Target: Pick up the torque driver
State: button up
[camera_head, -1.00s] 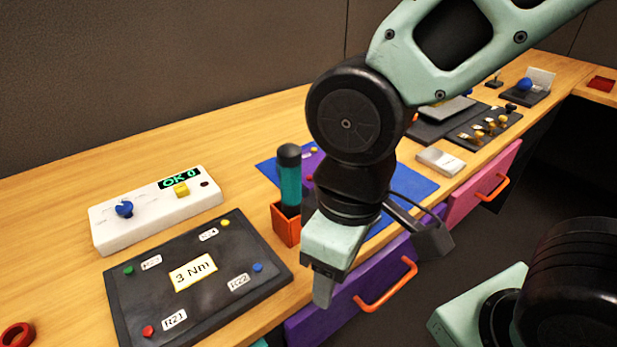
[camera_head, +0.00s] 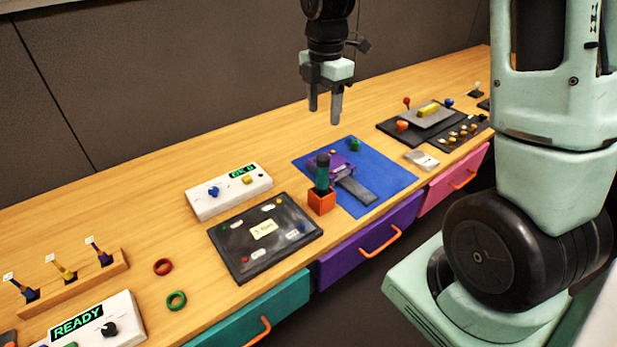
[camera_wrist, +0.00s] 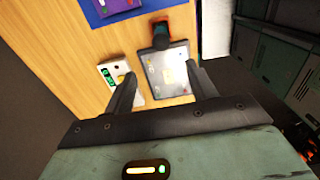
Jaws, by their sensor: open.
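The torque driver (camera_head: 322,172), a teal cylinder with a black cap, stands upright in a small orange holder (camera_head: 321,202) at the front of the bench. It also shows in the wrist view (camera_wrist: 161,38), near the top centre beyond the fingertips. My gripper (camera_head: 325,118) is up in the air above the bench, pointing down, with its two fingers apart and nothing between them. In the head view it appears above the driver in the picture, clear of it. In the wrist view my gripper (camera_wrist: 163,90) has its open fingers on either side of the dark panel.
A black "3 Nm" panel (camera_head: 287,238) lies left of the holder, with a white "OK 0" box (camera_head: 227,192) behind it. A blue mat (camera_head: 395,178) with a purple device (camera_head: 335,163) lies at the right. Bare wood surrounds the back of the bench.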

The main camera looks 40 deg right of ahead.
jog(key=p, duration=0.1)
send_near(323, 169)
jog(key=f, duration=0.2)
jog(key=w+f, duration=0.1)
jog(key=f, duration=0.1)
jog(key=d+f, duration=0.1)
jog(key=f, duration=0.1)
jog(key=shift+w, duration=0.35)
jog(key=shift+s+f+p, duration=0.15)
jog(key=shift+f+p, duration=0.75)
jog(key=shift+f, duration=1.85)
jog(key=shift+c, duration=0.4)
jog(key=c, duration=1)
